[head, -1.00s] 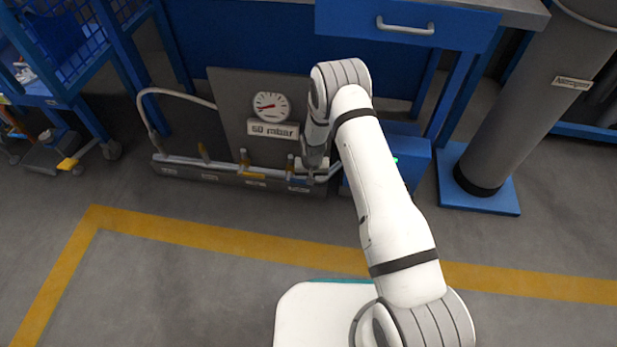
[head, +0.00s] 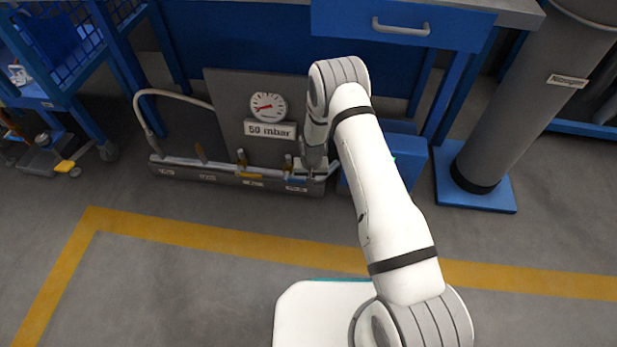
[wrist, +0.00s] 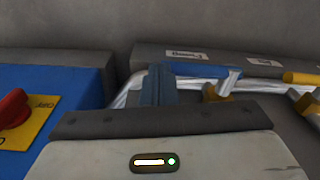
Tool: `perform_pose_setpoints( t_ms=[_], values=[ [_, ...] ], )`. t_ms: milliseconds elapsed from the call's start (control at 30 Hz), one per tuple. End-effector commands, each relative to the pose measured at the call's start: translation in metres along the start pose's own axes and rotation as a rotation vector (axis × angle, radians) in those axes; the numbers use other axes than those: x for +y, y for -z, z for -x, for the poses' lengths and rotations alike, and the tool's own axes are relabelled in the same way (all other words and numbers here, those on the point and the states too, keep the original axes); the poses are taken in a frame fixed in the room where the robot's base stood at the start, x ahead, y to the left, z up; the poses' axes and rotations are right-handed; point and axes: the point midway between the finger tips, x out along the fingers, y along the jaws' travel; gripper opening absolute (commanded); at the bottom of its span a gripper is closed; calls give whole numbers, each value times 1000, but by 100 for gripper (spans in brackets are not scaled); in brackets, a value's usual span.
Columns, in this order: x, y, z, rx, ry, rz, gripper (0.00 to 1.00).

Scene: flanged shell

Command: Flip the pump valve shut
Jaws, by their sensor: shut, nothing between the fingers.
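The valve manifold (head: 220,178) is a low grey rail with a pale pipe and several small valves on the floor. At its right end a blue lever (head: 297,179) lies by the pipe; it also shows in the wrist view (wrist: 229,80), lying roughly along the pipe beside a brass stem. The label (wrist: 187,55) near it is too small to read. My gripper (head: 314,176) is down at the rail's right end, just right of that lever. In the wrist view my gripper (wrist: 158,82) has its fingers together, empty, apart from the blue lever. Contact with the pipe is unclear.
A yellow lever (head: 250,175) lies further left on the rail. A panel with a gauge (head: 268,106) and a "50 mbar" sign stands behind. Right of my gripper is a blue box (head: 408,165), with a red knob (wrist: 12,108). A grey cylinder (head: 520,110) stands further right.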

Motion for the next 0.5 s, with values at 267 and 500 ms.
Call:
perform_pose_setpoints(
  t_ms=[267, 500],
  values=[
    [30, -8, 49, 2, 0, -2, 0],
    [71, -18, 65, 4, 1, 1, 0]
  ],
)
